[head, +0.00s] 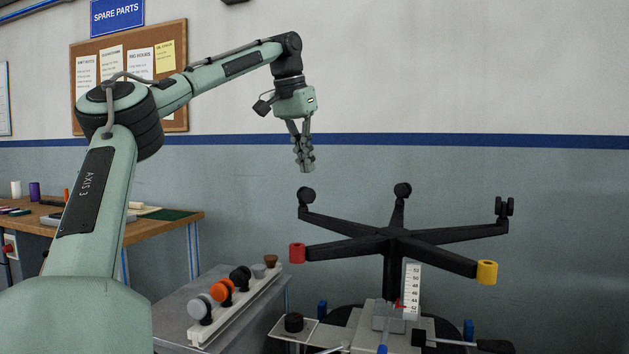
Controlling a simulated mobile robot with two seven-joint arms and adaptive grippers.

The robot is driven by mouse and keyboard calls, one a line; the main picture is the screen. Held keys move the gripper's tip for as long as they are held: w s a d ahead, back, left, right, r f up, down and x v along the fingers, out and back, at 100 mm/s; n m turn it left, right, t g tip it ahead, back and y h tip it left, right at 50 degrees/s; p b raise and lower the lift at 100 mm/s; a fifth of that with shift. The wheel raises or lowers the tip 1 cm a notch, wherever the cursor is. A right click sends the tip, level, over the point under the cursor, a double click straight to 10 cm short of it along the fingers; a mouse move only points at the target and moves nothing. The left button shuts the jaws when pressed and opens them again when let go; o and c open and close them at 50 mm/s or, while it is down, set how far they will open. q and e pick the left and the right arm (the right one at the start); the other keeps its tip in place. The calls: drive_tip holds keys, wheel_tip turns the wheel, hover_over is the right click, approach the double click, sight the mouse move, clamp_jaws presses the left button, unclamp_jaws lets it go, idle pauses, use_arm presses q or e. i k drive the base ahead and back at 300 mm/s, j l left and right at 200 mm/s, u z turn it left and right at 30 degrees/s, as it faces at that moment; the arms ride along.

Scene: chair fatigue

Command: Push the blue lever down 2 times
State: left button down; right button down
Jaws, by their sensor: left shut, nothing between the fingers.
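My left gripper (306,166) hangs in the air with its fingers pointing down, shut and empty. In the picture it is above and left of the upturned black chair base (397,233), touching nothing. A small blue piece (382,349) shows at the bottom edge in front of the grey fixture (364,330). It may be the end of the blue lever, but most of it is cut off. My right gripper is not in view.
The chair base has a red (297,253) and a yellow (487,272) arm end. A scale (412,291) with a red pointer stands by its column. A rack of casters (228,307) sits on a grey stand at left. A wooden bench (150,231) stands behind my left arm.

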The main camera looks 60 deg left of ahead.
sight(387, 317)
drive_tip(key=i+j, duration=0.2)
drive_tip(key=j, duration=0.2)
drive_tip(key=i+j, duration=0.25)
drive_tip(key=j, duration=0.2)
drive_tip(key=i+j, duration=0.2)
drive_tip(key=j, duration=0.2)
